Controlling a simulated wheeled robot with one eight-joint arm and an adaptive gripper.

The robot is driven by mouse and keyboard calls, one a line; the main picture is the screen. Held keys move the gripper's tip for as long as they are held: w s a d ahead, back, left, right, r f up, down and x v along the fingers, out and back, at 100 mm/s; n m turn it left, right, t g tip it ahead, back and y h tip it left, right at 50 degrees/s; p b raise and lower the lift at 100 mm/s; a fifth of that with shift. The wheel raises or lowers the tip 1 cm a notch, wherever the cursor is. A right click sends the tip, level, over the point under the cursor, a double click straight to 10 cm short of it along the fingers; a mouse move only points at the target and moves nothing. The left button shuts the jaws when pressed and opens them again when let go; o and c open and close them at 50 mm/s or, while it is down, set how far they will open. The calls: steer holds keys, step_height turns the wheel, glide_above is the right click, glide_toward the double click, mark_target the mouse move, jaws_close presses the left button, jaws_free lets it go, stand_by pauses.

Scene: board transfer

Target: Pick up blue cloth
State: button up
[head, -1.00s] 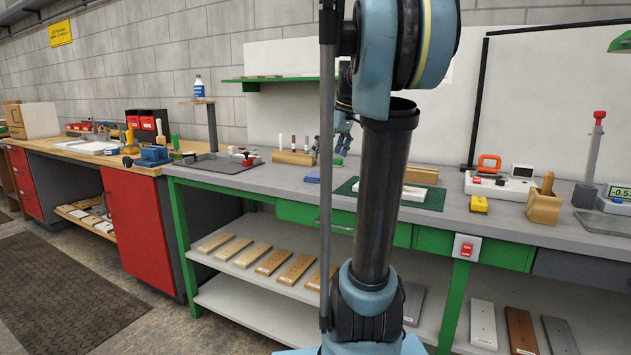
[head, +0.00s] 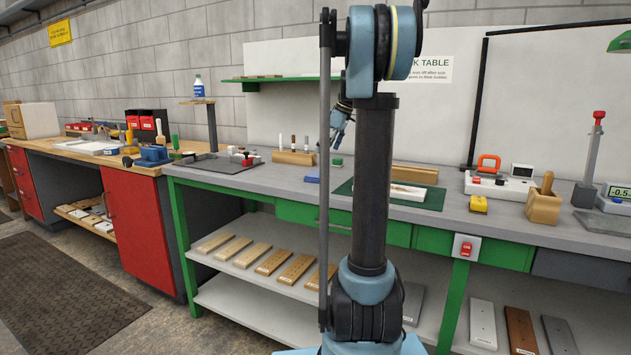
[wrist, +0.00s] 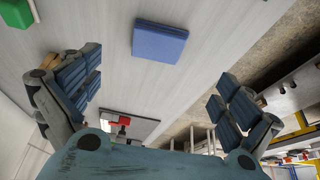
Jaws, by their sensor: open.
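The blue cloth (head: 312,177) is a small folded square lying flat on the grey bench top, left of the green mat. It also shows in the wrist view (wrist: 159,41), near the top middle, beyond the line between my fingers. My gripper (wrist: 155,100) is open and empty, with its two ridged blue fingers wide apart. In the head view my gripper (head: 338,135) hangs above the bench, above and slightly right of the cloth, and is apart from it. My arm partly hides it there.
A green block (head: 337,162) lies close to the cloth. A wooden holder (head: 293,157) with upright markers stands behind it. The green mat (head: 427,197) with a pale board is to the right. The bench (head: 262,180) left of the cloth is clear.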

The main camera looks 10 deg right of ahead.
mark_target(315, 174)
steer(key=x, duration=1)
steer(key=shift+w+a+f, duration=0.1)
steer(key=shift+w+a, duration=0.1)
steer(key=shift+w, duration=0.05)
steer(key=c, duration=1.1)
